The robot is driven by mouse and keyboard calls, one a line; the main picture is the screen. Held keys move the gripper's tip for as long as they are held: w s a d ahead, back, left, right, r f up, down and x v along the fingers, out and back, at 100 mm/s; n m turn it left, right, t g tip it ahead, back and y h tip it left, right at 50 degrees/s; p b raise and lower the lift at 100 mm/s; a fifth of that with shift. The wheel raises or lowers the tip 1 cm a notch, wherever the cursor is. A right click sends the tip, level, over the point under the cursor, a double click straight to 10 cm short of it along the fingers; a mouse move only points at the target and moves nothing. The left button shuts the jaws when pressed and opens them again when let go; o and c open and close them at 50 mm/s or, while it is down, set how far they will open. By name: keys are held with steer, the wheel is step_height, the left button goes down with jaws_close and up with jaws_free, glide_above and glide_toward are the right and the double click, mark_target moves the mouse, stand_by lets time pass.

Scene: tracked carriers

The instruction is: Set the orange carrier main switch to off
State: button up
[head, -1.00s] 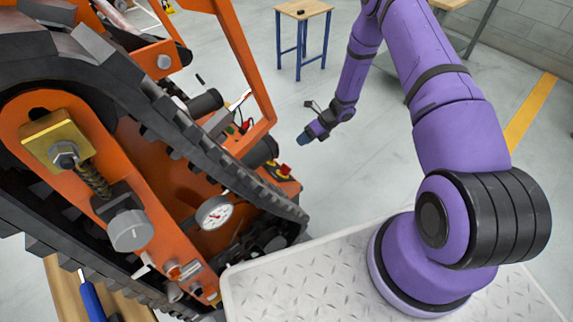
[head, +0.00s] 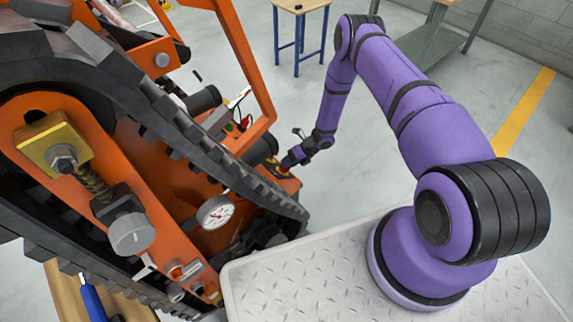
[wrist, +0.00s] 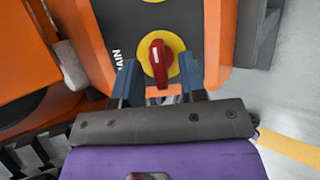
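The orange carrier (head: 200,175) fills the left of the head view. Its main switch (wrist: 157,60) is a red rotary handle on a round yellow plate, set in a dark panel (wrist: 128,28) whose label reads "AIN" with its start hard to make out. The handle lies roughly up and down in the wrist view, with a white mark at its upper part. My gripper (wrist: 158,72) is open, with one blue finger on each side of the handle and a gap on both sides. In the head view my gripper (head: 287,161) covers much of the switch.
A second yellow disc (wrist: 152,1) is cut off at the top of the wrist view. An orange frame bar (head: 240,60), black cylinders (head: 262,149) and the track (head: 150,115) stand left of my gripper. Open floor (head: 350,170) lies to the right.

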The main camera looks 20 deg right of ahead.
steer(key=shift+x, duration=0.9)
jaws_close()
